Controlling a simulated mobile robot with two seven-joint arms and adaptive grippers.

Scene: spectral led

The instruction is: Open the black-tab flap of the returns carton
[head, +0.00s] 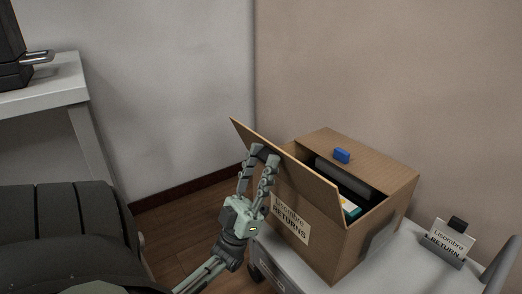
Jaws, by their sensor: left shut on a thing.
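The returns carton (375,232) is a brown cardboard box with a white "Lisombre RETURNS" label (291,219) on its front-left side. Its near-left flap (305,181) stands raised and tilted, with the carton's inside showing behind it. My left gripper (264,153) is shut on this flap near its upper edge. The black tab cannot be told apart from the dark fingertips. The far flap (370,158) lies over the back of the opening and bears a blue tab (342,155). My right gripper is not in view.
The carton stands on a light grey cart (365,277). A "Lisombre RETURN" sign with a black top (449,243) stands right of it. Inside are a dark item and a teal-and-white item (350,209). A white table (45,85) is at the left; walls rise close behind.

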